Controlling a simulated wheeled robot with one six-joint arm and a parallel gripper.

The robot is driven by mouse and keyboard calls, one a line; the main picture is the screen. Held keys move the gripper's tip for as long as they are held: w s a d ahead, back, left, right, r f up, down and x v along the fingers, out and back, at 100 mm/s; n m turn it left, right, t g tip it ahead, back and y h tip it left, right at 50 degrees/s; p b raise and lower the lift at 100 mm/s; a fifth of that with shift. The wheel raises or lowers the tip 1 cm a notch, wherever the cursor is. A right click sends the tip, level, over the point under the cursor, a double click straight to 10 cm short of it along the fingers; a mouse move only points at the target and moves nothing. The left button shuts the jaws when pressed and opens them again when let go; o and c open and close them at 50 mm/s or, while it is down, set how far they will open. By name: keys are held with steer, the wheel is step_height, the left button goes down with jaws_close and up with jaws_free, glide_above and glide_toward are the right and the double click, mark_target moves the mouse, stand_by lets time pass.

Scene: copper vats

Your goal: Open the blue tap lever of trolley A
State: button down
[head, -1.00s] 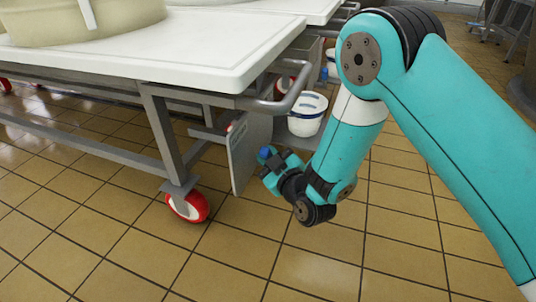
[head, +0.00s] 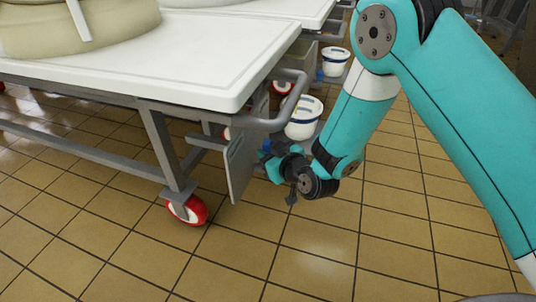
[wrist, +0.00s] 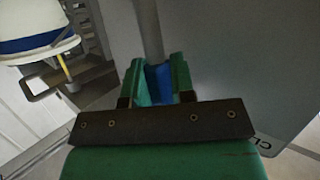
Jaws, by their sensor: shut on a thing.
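The blue tap lever (wrist: 158,82) sits between the two green jaws of my gripper (wrist: 157,70) in the wrist view. The jaws are shut on it, and they hide most of it. In the head view my gripper (head: 270,152) is low beside the grey panel (head: 242,158) under the white-topped trolley (head: 205,62). A small patch of blue shows at its tip there. The tap body is not clear in either view, and I cannot read a trolley letter.
A white bucket with a blue band (head: 303,120) stands just behind my gripper; a second bucket (head: 335,62) is farther back. A grey push handle (head: 285,108) overhangs near my wrist. A red caster (head: 187,209) is at front left. The tiled floor in front is clear.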

steer(key=shift+w+r, duration=0.1)
steer(key=shift+w, duration=0.2)
steer(key=c, duration=1)
jaws_free()
